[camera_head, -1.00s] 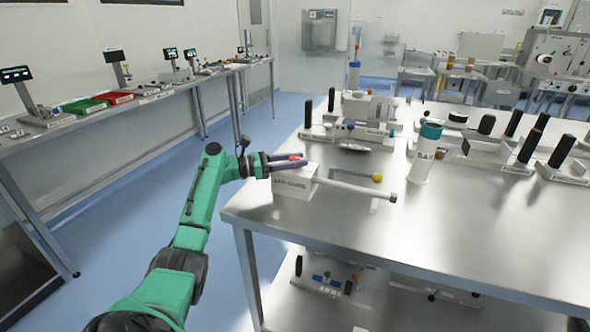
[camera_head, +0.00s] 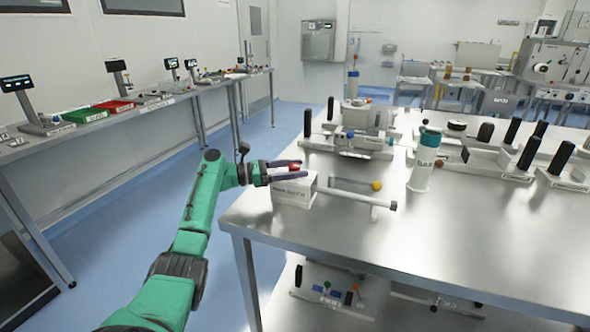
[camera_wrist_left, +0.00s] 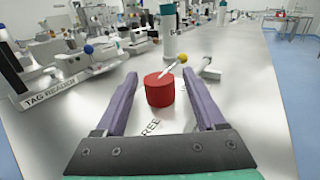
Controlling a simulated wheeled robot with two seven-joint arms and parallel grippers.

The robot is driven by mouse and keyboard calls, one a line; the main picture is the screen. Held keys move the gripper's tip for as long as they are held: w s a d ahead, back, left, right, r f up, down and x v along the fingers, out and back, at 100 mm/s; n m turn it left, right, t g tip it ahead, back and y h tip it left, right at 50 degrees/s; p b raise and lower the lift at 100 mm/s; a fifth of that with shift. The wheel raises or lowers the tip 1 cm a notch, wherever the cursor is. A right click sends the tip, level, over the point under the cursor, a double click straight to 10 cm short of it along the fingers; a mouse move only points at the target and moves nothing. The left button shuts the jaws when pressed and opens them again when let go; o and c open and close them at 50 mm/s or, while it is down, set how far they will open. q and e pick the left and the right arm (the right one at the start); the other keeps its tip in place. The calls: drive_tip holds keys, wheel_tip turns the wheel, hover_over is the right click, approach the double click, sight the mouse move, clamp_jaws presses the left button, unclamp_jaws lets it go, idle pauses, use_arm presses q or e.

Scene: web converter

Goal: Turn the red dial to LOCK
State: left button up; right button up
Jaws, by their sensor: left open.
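The red dial (camera_head: 294,166) sits on top of the white block (camera_head: 292,190) at the left edge of the steel table. In the left wrist view it is a short red cylinder (camera_wrist_left: 159,91). A thin white strip runs from its top toward the yellow ball; I cannot tell whether it belongs to the dial. The word FREE (camera_wrist_left: 152,127) is printed on the near side of the dial; no LOCK mark is legible. My left gripper (camera_head: 302,169) is open, its fingers (camera_wrist_left: 159,77) on either side of the dial, with gaps visible. My right gripper is not in view.
A white bar (camera_head: 355,194) reaches right from the block, with a yellow ball (camera_head: 376,186) beside it. A white bottle with a teal cap (camera_head: 425,160) stands farther right. Fixtures with black handles (camera_head: 527,153) fill the back. The table's front right is clear.

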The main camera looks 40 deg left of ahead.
use_arm(q)
drive_tip(key=b+v, duration=0.2)
drive_tip(key=v, duration=1.2)
drive_tip(key=shift+s+a+b, duration=0.15)
drive_tip(key=shift+b, duration=0.15)
